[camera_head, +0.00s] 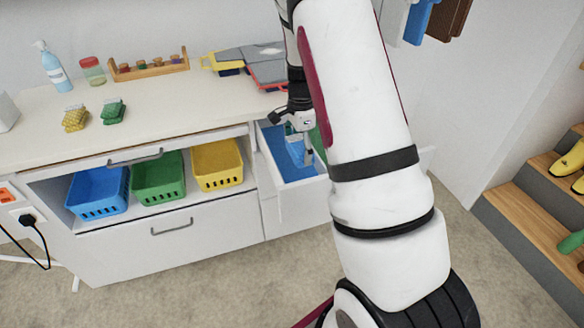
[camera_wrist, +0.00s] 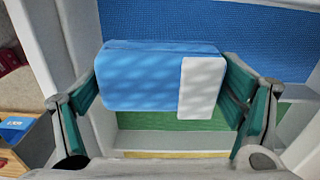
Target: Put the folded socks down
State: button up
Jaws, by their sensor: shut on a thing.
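The folded socks (camera_wrist: 140,78) are a blue bundle with a white band on the right side. My gripper (camera_wrist: 162,92) is shut on them, with a green-lined finger at each side. In the head view my gripper (camera_head: 302,140) points down into an open drawer (camera_head: 296,205) at the cabinet's right end, and the blue socks (camera_head: 294,150) show just by it. The drawer has a blue section (camera_wrist: 265,45), a green section (camera_wrist: 150,140) and a yellow section. The socks hang over the blue and green sections. I cannot tell whether they touch the drawer floor.
Yellow (camera_head: 76,118) and green (camera_head: 113,111) bundles lie on the countertop (camera_head: 160,110). Blue (camera_head: 97,192), green (camera_head: 158,178) and yellow (camera_head: 217,165) baskets stand on the shelf below. Steps with shoes (camera_head: 540,200) are at the right. Drawer walls stand close around my gripper.

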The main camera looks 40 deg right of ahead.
jog(key=f, duration=0.5)
jog(key=shift+d+f, duration=0.15)
jog(key=shift+d, duration=0.05)
jog(key=shift+f, duration=2.3)
jog(key=shift+f, duration=0.15)
jog(key=o, duration=1)
jog(key=shift+c, duration=0.2)
